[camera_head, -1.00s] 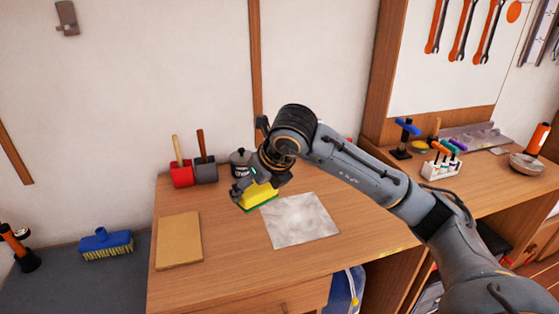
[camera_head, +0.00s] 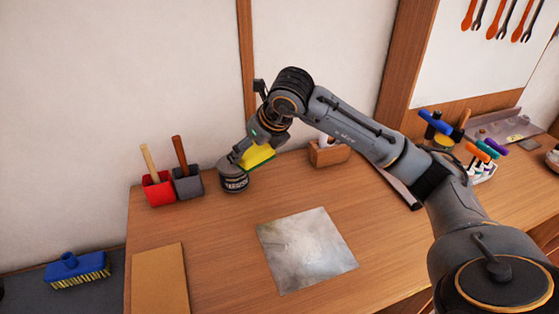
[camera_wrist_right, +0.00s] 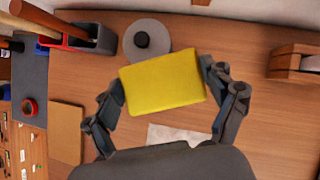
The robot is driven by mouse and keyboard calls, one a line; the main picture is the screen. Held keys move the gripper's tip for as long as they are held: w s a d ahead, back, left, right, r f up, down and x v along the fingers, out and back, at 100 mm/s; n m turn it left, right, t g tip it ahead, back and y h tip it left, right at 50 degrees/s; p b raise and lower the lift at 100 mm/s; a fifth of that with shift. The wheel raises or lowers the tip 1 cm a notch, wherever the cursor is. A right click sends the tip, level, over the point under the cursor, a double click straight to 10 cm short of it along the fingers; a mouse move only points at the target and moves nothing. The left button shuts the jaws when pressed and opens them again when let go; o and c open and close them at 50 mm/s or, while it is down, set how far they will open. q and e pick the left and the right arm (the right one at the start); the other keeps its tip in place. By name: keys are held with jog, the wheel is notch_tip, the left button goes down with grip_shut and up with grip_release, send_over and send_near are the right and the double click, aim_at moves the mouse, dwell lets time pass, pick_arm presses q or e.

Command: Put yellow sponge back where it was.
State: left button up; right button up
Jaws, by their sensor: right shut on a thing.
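The yellow sponge (camera_head: 257,156) has a green underside edge. My right gripper (camera_head: 248,151) is shut on it and holds it above the back of the wooden bench, close to a dark round tin (camera_head: 232,176). In the right wrist view the sponge (camera_wrist_right: 163,84) sits between both fingers (camera_wrist_right: 168,88) and partly covers the tin's round lid (camera_wrist_right: 140,42). I cannot tell whether the sponge touches the tin. My left gripper is not in view.
Red (camera_head: 158,188) and grey (camera_head: 187,183) holders with wooden handles stand at the back left. A metal sheet (camera_head: 305,250) lies mid-bench, and a brown board (camera_head: 160,282) lies at the left. A wooden block (camera_head: 328,152) stands at the back. Bare bench surrounds the sheet.

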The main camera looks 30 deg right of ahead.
jog(key=w+d+f, duration=0.1)
jog(key=d+f, duration=0.1)
jog(key=d, duration=0.1)
jog(key=w+d+f+p, duration=0.1)
jog(key=d+f, duration=0.1)
jog(key=d, duration=0.1)
jog(key=w+d+f, duration=0.1)
jog(key=d+f, duration=0.2)
jog(key=shift+p, duration=0.4)
jog(key=shift+w+d+f, duration=0.15)
jog(key=shift+d+f, duration=0.2)
jog(key=shift+f, duration=0.05)
jog(key=f, duration=0.1)
jog(key=f+p, duration=0.1)
jog(key=f, duration=0.1)
jog(key=shift+w+d+f, duration=0.1)
jog(key=shift+d, duration=0.1)
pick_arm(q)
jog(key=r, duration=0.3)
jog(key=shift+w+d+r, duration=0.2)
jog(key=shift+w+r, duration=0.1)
pick_arm(e)
jog(key=shift+f, duration=0.2)
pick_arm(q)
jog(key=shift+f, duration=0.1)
pick_arm(e)
jog(key=o, duration=1)
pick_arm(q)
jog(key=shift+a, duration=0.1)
